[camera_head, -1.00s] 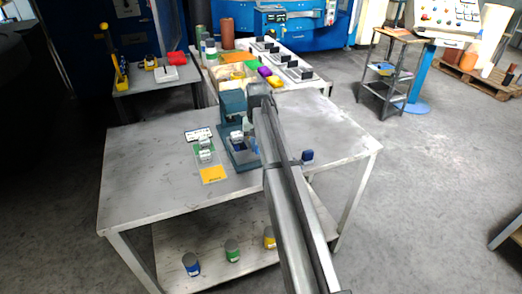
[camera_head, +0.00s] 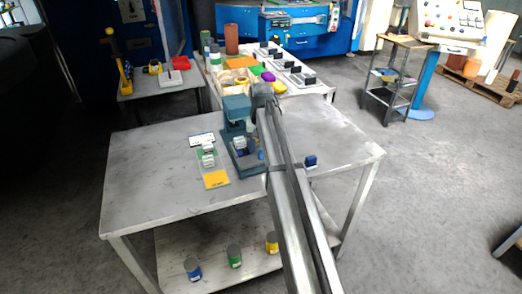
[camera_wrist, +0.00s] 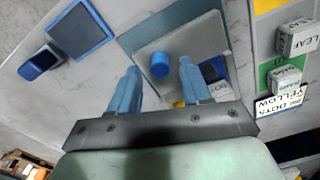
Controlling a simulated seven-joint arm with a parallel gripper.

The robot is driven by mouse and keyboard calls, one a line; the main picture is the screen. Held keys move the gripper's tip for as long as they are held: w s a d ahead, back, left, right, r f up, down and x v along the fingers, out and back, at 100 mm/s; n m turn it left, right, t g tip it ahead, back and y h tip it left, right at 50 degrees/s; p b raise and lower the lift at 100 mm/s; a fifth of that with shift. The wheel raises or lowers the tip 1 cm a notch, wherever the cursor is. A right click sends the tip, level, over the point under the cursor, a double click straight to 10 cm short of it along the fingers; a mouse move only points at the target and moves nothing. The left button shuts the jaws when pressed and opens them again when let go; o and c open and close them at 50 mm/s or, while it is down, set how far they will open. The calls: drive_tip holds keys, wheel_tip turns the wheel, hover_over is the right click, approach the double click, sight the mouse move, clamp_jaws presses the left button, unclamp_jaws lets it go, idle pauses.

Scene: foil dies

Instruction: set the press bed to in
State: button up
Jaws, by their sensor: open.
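The blue-green press (camera_head: 236,108) stands on the grey table. Its grey bed plate (camera_wrist: 205,38) has a blue border on one side and carries a round blue knob (camera_wrist: 160,64). My gripper (camera_wrist: 160,75) is open, with its two light-blue fingers apart on either side of the knob. No clear contact shows, and depth is hard to judge. In the head view, my arm covers the gripper and the right side of the press. A dark blue piece (camera_wrist: 215,68) lies by the plate near the right finger.
White lettered blocks (camera_wrist: 297,37) stand on a coloured card left of the press in the head view, beside a text card (camera_wrist: 283,102). A blue block (camera_head: 311,161) sits right of my arm. The table's left part is clear.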

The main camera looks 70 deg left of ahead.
wheel_tip(320, 180, up, 12)
idle(0.4)
drive_tip(key=shift+c, duration=0.5)
drive_tip(key=shift+s, duration=0.3)
drive_tip(key=shift+c, duration=0.8)
drive_tip(key=shift+n, duration=0.4)
drive_tip(key=s, duration=0.2)
drive_tip(key=s+d, duration=0.1)
drive_tip(key=s, duration=0.2)
drive_tip(key=shift+s+d+f, duration=0.15)
drive_tip(key=shift+s, duration=0.05)
drive_tip(key=d+f+m+t+y, duration=0.1)
drive_tip(key=d+m+t+y, duration=0.1)
drive_tip(key=d+m+t, duration=0.15)
drive_tip(key=w+a+f+m, duration=0.1)
drive_tip(key=f, duration=0.3)
drive_tip(key=w+a+f+m, duration=0.2)
drive_tip(key=f, duration=0.2)
drive_tip(key=w+a+f+m, duration=0.1)
drive_tip(key=w+f, duration=0.1)
drive_tip(key=f, duration=0.2)
drive_tip(key=shift+w+a+m+y, duration=0.2)
drive_tip(key=shift+w+m+y, duration=0.05)
drive_tip(key=shift+y, duration=0.15)
drive_tip(key=shift+c, duration=0.4)
